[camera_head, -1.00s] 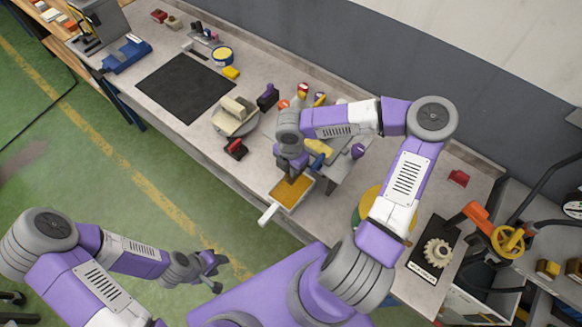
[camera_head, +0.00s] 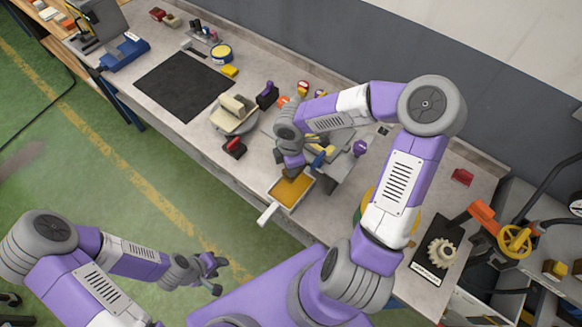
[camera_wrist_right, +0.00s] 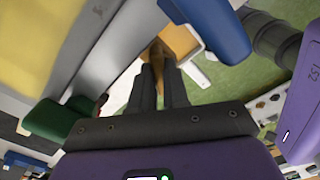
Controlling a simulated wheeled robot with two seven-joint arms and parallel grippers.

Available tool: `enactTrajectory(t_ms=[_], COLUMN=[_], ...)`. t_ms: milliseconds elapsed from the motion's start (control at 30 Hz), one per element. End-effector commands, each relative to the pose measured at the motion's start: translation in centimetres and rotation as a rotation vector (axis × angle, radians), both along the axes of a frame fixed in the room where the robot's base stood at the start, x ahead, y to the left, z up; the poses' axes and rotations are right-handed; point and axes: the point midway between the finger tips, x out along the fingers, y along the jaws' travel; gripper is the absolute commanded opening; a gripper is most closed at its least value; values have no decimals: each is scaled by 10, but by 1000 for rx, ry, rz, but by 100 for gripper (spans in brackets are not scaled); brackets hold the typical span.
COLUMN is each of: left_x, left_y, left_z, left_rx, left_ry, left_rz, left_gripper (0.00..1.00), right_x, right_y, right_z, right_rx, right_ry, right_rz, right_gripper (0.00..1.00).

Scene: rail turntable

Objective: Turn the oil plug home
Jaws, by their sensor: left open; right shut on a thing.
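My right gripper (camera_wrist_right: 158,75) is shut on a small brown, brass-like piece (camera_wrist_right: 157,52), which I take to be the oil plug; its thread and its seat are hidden. In the head view the right gripper (camera_head: 294,172) is low beside the grey machine block, just behind the tray, and my wrist covers the plug. A tray of orange-yellow oil (camera_head: 275,202) with a white handle stands at the bench's front edge and also shows beyond the fingertips in the wrist view (camera_wrist_right: 182,40). My left gripper (camera_head: 214,272) is open and empty over the floor, away from the bench.
A blue-handled part (camera_head: 321,158) lies close beside the right gripper and looms large in the wrist view (camera_wrist_right: 212,25). A cream part on a round base (camera_head: 233,122) and a red block (camera_head: 234,147) are to the left. The black mat (camera_head: 185,85) is clear.

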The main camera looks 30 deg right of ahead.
Motion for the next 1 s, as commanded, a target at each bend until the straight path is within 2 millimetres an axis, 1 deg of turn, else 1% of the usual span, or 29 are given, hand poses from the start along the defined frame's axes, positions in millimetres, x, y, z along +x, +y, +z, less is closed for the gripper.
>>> enactTrajectory(t_ms=[33,600,800,1000], left_x=[0,0,0,0], left_y=[0,0,0,0], left_z=[-5,-43,-54,-62], left_rx=[0,0,0,0], left_ry=[0,0,0,0], left_rz=[0,0,0,0], left_gripper=[43,43,43,43], right_x=[2,3,3,3], right_y=[0,1,0,0], right_z=[0,0,0,1], right_rx=[-6,1,3,3], right_ry=[-9,-11,-10,-8], right_rz=[-44,-575,-728,-834], right_gripper=[0,0,0,0])
